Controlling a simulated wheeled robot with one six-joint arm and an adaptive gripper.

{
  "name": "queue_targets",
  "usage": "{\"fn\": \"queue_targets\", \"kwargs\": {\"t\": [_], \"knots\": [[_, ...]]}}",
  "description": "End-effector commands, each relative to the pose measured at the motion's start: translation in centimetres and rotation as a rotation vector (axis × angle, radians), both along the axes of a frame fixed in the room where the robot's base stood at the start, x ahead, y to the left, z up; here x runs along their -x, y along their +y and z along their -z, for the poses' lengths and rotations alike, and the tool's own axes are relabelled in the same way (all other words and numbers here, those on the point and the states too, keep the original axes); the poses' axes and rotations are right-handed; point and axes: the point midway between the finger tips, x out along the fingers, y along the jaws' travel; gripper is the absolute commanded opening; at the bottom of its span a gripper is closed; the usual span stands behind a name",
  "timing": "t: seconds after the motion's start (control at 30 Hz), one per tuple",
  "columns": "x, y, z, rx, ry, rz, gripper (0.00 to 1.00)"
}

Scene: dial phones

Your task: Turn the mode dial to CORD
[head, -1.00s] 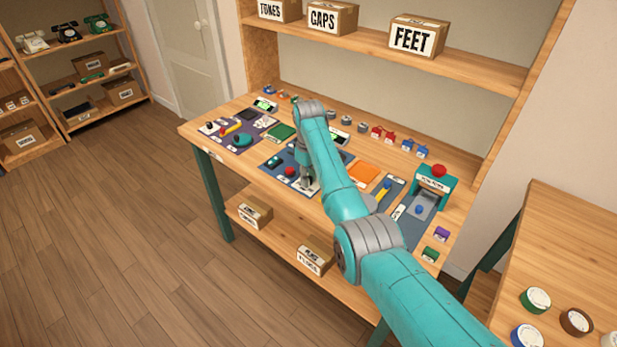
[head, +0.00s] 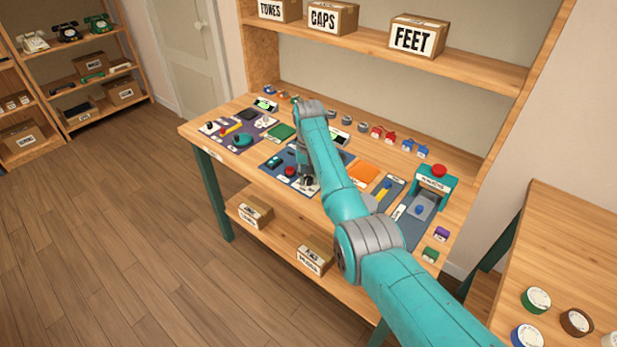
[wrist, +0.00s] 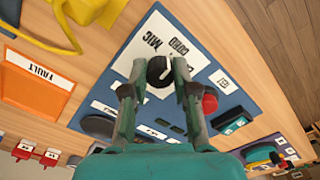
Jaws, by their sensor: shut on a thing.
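The mode dial (wrist: 158,76) is a round black knob with a white pointer line. It sits on a white plate (wrist: 140,52) on a blue board, with the labels MIC and CORD printed above it in the wrist view. The pointer slants, and I cannot tell exactly which label it meets. My gripper (wrist: 160,69) is shut on the dial, one finger on each side. In the head view my gripper (head: 307,181) reaches down to the front part of the blue board (head: 276,169), and the dial is hidden there.
A red button (wrist: 209,104) and a dark teal block (wrist: 230,122) stand close by on the board. A teal stand with a red top (head: 438,171) is farther right. A shelf with boxes (head: 415,37) overhangs the back.

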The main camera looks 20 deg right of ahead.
Motion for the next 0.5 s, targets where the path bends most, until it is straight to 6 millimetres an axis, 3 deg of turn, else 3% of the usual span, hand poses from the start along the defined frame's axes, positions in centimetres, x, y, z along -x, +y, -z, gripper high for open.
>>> {"fn": "queue_targets", "kwargs": {"t": [0.5], "knots": [[-0.01,0.01,0.01,0.0,0.0,0.092,0.0]]}}
